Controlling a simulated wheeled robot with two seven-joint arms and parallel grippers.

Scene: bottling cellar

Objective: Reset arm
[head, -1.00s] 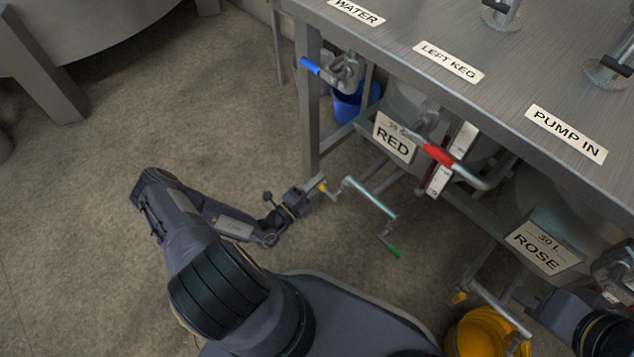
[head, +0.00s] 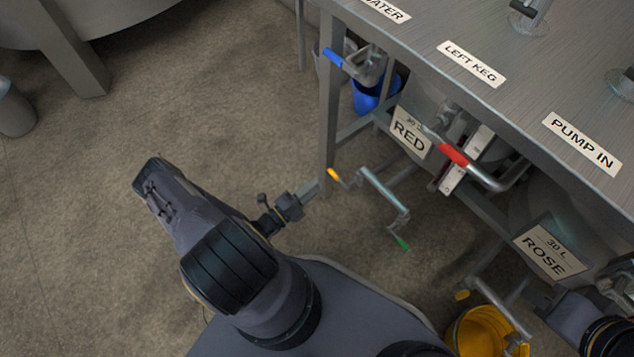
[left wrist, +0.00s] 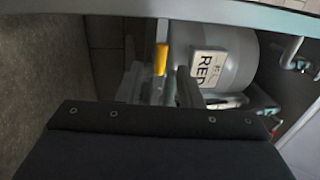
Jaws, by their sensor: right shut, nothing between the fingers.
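My left gripper (head: 311,189) is near the table leg in the head view, small and partly hidden by its own wrist. A metal crank (head: 382,190) with a yellow grip and a green grip is just right of it, with a small gap between them. In the left wrist view the yellow grip (left wrist: 160,58) stands in front of my dark wrist housing; I cannot tell how far the fingers are open. My right gripper (head: 528,293) is low at the right, below the ROSE sign, shut and empty; its tips are hard to make out.
A steel table (head: 480,110) with labels fills the upper right. Under it are a blue bucket (head: 372,95), the RED sign (head: 410,133), a red-handled lever (head: 453,155) and the ROSE sign (head: 549,252). A yellow bucket (head: 478,335) stands at the bottom.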

